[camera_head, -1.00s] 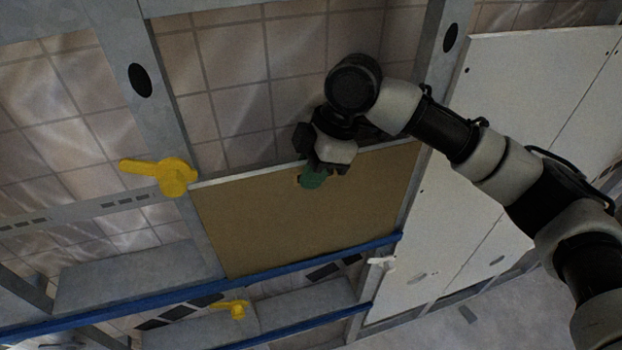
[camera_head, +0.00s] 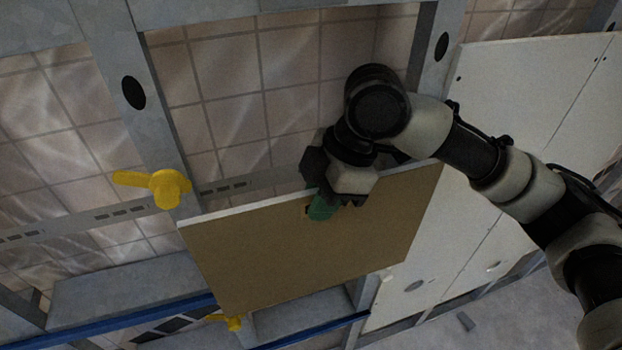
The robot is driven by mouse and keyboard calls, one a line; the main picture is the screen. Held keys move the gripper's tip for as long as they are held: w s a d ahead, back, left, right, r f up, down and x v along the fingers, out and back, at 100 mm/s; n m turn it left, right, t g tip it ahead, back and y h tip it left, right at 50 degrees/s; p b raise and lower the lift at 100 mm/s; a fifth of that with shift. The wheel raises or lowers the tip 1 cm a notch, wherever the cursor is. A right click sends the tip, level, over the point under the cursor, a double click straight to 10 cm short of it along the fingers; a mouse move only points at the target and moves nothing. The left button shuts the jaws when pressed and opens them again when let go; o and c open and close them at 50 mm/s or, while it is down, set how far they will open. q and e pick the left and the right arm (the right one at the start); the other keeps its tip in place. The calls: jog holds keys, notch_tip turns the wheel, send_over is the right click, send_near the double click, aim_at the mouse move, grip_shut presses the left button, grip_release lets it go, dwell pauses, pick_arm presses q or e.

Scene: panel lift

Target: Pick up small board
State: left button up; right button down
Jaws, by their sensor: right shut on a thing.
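The small board (camera_head: 290,258) is a flat brown panel with a pale top edge. It hangs in front of the metal frame, slightly tilted, its right side higher than its left. My right gripper (camera_head: 330,205) is shut on the board near the middle of its top edge, with a green piece (camera_head: 322,207) between the gripper and the board's face. The fingertips are partly hidden by the wrist. My left gripper is not in view.
A yellow clamp (camera_head: 166,188) sits on the left metal post (camera_head: 140,120), close to the board's top left corner. Another yellow clamp (camera_head: 232,322) shows below the board. A blue rail (camera_head: 180,307) runs behind the board's lower edge. White panels (camera_head: 520,120) stand at right.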

jog(key=s+d, duration=0.3)
jog(key=s, duration=0.7)
jog(key=shift+s+d, duration=0.2)
jog(key=shift+s, duration=0.05)
